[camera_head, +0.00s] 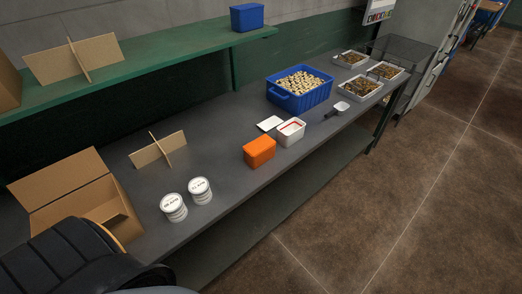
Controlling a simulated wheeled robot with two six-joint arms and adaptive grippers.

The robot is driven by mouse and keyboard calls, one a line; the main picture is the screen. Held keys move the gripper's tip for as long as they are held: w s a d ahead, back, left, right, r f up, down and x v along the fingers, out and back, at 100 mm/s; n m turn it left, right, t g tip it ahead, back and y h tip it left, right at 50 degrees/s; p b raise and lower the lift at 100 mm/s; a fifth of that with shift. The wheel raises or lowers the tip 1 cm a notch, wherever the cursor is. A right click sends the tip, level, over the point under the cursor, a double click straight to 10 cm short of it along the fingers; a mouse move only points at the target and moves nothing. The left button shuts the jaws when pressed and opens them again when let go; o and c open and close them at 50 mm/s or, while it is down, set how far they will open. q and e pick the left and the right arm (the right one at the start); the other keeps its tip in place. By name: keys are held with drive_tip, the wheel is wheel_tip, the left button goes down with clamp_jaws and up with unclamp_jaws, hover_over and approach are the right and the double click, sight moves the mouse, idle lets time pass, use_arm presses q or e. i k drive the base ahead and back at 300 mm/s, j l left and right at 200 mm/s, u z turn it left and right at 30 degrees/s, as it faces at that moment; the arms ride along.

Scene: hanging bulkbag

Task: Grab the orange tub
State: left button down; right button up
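The orange tub (259,152) sits upright on the grey workbench (228,135), near its front edge. It looks closed on top. A white tub (290,132) with a red rim stands just behind it to the right. Neither of my grippers shows in the head view. A dark ribbed part and a grey part at the lower left corner may be mine.
Two white cans (174,208) stand left of the tub, beside an open cardboard box (75,192) and a cardboard divider (158,150). A blue crate (300,101) of corks, a scoop (340,108) and white trays (360,89) stand farther right. Floor is open in front.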

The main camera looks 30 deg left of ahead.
sight(254, 162)
drive_tip(key=k+j+u, duration=0.1)
drive_tip(key=u, duration=0.3)
drive_tip(key=k+j+u, duration=0.25)
drive_tip(key=u, duration=0.2)
